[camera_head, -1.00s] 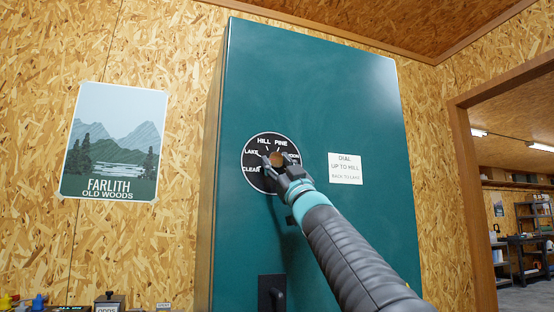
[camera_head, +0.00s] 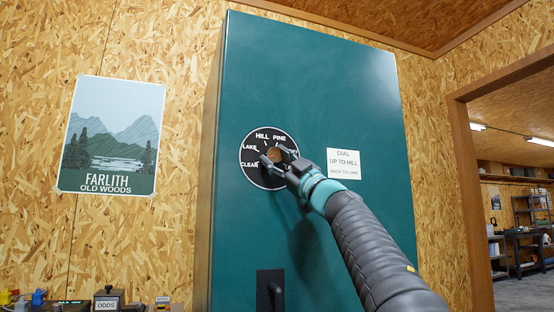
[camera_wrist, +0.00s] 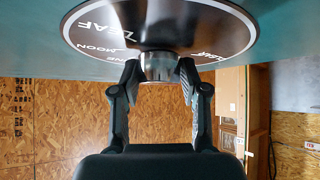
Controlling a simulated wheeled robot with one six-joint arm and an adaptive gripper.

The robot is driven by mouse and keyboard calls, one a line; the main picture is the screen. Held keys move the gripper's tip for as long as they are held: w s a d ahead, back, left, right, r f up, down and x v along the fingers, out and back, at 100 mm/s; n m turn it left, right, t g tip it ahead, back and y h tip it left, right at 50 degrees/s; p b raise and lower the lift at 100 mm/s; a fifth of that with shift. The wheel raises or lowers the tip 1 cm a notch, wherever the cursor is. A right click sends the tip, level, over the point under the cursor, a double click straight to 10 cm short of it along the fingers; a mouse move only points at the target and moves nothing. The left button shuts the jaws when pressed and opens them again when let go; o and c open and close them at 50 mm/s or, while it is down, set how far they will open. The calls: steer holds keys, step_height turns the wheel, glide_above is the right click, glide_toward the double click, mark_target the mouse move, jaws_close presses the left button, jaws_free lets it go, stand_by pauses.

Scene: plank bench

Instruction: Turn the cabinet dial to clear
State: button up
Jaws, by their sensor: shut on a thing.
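The cabinet dial (camera_head: 257,178) is a round black plate with white words on the teal cabinet door (camera_head: 330,90). HILL and PINE read at its top, LAKE and CLEAR at its left; the gripper covers part of its right side. A brown knob (camera_head: 274,155) sits at its middle. My gripper (camera_head: 275,156) is shut on the knob, with a finger on each side. In the wrist view the knob's metal side (camera_wrist: 157,66) shows between the two fingertips (camera_wrist: 159,76). I cannot tell which word the knob points at.
A white card (camera_head: 343,164) right of the dial reads DIAL, UP TO HILL, BACK TO LAKE. A black handle (camera_head: 273,293) is below the dial. A FARLITH poster (camera_head: 111,135) hangs on the left wall. A box marked ODDS (camera_head: 107,304) stands low at left.

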steer(key=o, duration=1.1)
steer(key=shift+v, duration=6.05)
